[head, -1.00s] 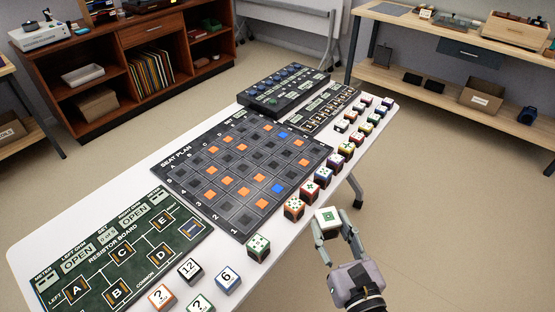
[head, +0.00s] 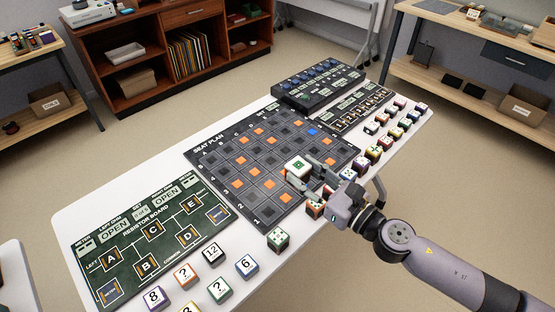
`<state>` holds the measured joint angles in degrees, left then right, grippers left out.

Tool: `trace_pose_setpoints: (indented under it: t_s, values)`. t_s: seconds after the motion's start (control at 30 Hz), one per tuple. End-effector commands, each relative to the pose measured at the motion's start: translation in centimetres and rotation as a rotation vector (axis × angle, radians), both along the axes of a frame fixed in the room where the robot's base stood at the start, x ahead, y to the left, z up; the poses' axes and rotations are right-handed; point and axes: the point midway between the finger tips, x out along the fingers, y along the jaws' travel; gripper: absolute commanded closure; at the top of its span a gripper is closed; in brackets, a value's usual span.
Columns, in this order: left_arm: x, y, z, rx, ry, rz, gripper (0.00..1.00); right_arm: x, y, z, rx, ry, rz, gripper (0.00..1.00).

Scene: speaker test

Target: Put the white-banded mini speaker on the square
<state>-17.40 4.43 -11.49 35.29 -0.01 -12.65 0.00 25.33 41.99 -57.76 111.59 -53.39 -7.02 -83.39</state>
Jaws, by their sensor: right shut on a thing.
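My right gripper (head: 305,172) is shut on a white-topped cube (head: 298,166) with a dark green square mark, which I take for the mini speaker. Its sides are mostly hidden, so I cannot make out a white band. The gripper holds it over the right part of the dark seat plan board (head: 267,215); I cannot tell whether it touches the board. The board has grey and orange cells, and one blue square (head: 312,131) shows near its far right corner. Cells under the cube and fingers are hidden. My left gripper is not in view.
Coloured cubes stand along the right table edge, and one (head: 314,208) is close under my right gripper. A green-marked cube (head: 278,239) and several numbered cubes stand in front. The green resistor board (head: 125,235) lies left. A dark knob console (head: 318,88) stands behind.

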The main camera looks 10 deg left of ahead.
Motion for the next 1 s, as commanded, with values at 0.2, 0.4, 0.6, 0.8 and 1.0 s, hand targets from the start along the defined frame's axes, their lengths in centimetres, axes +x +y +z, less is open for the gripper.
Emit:
trace_pose_setpoints:
  t_s: [0.2, 0.4, 0.6, 0.8, 1.0]
  values:
    - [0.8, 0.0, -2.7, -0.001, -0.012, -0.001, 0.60, 0.1, 0.0, -4.7, 0.005, 0.007, 0.005, 0.94]
    - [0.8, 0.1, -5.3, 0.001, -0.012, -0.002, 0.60, 0.1, 0.0, -10.1, 0.007, 0.008, 0.003, 0.94]
    - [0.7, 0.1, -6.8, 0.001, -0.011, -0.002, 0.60, 0.2, 0.0, -14.2, 0.004, 0.003, 0.004, 0.94]
    - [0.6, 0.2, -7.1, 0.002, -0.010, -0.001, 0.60, 0.2, 0.0, -15.8, 0.001, 0.000, 0.004, 0.94]
    - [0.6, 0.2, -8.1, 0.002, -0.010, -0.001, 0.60, 0.2, 0.0, -18.8, 0.003, 0.004, 0.004, 0.94]
